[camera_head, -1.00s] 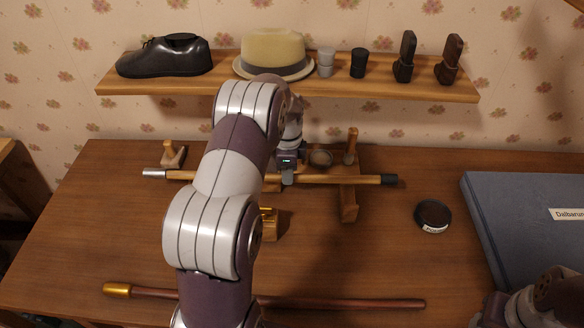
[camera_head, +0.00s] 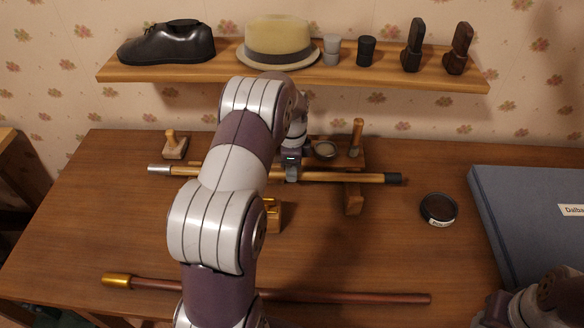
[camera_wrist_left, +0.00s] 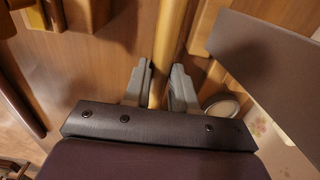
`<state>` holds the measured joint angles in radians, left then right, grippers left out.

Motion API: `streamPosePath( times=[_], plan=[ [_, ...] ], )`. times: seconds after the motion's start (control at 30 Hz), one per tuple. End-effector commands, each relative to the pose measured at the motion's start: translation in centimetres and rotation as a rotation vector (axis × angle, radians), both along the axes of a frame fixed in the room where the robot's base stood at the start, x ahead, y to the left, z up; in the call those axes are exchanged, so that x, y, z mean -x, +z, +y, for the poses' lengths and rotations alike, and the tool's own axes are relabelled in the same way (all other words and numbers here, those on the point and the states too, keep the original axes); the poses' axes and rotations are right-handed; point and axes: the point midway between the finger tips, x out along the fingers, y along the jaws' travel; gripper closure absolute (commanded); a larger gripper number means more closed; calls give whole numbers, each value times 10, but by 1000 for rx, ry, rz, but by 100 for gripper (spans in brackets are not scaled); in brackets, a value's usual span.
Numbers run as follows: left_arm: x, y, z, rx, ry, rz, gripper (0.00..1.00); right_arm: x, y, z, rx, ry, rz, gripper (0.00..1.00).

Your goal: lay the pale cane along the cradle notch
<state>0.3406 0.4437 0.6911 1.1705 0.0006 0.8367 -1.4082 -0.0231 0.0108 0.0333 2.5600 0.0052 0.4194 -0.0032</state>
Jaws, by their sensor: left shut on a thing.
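The pale cane (camera_head: 340,177), with a silver left tip and a dark right tip, lies crosswise over the wooden cradle (camera_head: 353,199). My left gripper (camera_head: 291,175) is shut on the cane near its middle. In the left wrist view the cane (camera_wrist_left: 172,40) runs between the two grey fingers (camera_wrist_left: 160,88). My left arm hides part of the cradle and cane. My right gripper does not show; only part of my right arm is at lower right.
A brown cane with a gold end (camera_head: 350,298) lies along the front of the table. A round dark tin (camera_head: 438,209) and a large blue case (camera_head: 530,215) are at the right. A shelf (camera_head: 200,75) with shoe, hat, cups and brushes hangs behind.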

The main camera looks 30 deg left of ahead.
Motion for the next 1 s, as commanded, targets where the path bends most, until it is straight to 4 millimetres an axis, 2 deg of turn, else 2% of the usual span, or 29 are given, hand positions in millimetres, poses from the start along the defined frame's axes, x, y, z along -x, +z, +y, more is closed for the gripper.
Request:
streamPosePath(
  times=[1.0],
  plan=[
    [0, -12, 0, 0, 0, -1, 100, 0, -5, 0, 0, 0, 0, 57]
  ],
)
